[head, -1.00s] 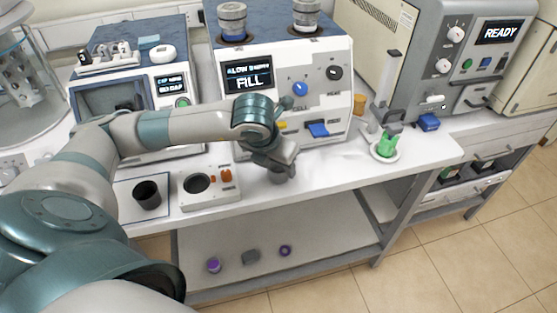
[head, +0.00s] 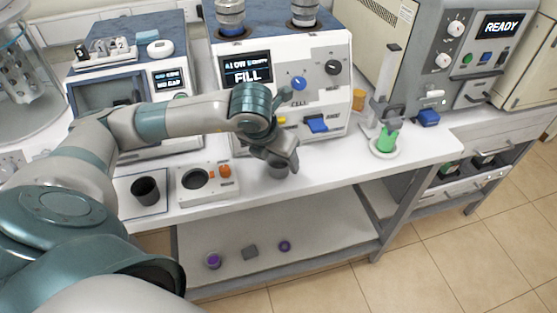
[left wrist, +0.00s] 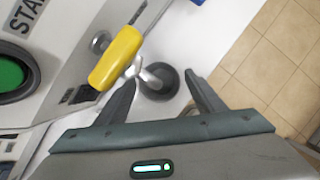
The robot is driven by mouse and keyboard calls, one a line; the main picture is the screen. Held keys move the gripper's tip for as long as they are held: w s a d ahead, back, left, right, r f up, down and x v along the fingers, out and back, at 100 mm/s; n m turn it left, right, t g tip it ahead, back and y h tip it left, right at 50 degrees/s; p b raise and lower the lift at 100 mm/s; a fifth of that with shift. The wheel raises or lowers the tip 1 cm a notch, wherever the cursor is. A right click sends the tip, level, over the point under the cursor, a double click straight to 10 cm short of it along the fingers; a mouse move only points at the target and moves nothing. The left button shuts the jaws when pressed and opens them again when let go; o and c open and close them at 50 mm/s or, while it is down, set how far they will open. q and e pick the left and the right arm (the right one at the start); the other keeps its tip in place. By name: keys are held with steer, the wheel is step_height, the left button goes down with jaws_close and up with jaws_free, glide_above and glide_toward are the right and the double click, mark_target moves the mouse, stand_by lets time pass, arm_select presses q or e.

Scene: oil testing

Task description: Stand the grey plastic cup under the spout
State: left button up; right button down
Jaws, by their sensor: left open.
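The grey plastic cup (head: 277,172) stands upright on the white bench in front of the FILL machine, partly hidden by my left gripper (head: 284,163). In the left wrist view the cup (left wrist: 160,86) shows its round dark opening, and the metal spout (left wrist: 150,73) reaches over its rim. My left gripper (left wrist: 163,96) is open, with one finger on each side of the cup and gaps visible between fingers and cup. The yellow lever (left wrist: 117,57) sits beside the spout. My right gripper is not in view.
A dark cup (head: 146,191) stands on a mat at the left. A small white device (head: 207,185) with an orange knob lies between. A green item on a white dish (head: 384,149) stands at the right. The bench's front edge is close to the grey cup.

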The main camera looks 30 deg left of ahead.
arm_select(q)
steer(key=p+v, duration=0.6)
steer(key=v, duration=0.4)
steer(key=shift+s+r, duration=0.2)
steer(key=shift+r, duration=0.1)
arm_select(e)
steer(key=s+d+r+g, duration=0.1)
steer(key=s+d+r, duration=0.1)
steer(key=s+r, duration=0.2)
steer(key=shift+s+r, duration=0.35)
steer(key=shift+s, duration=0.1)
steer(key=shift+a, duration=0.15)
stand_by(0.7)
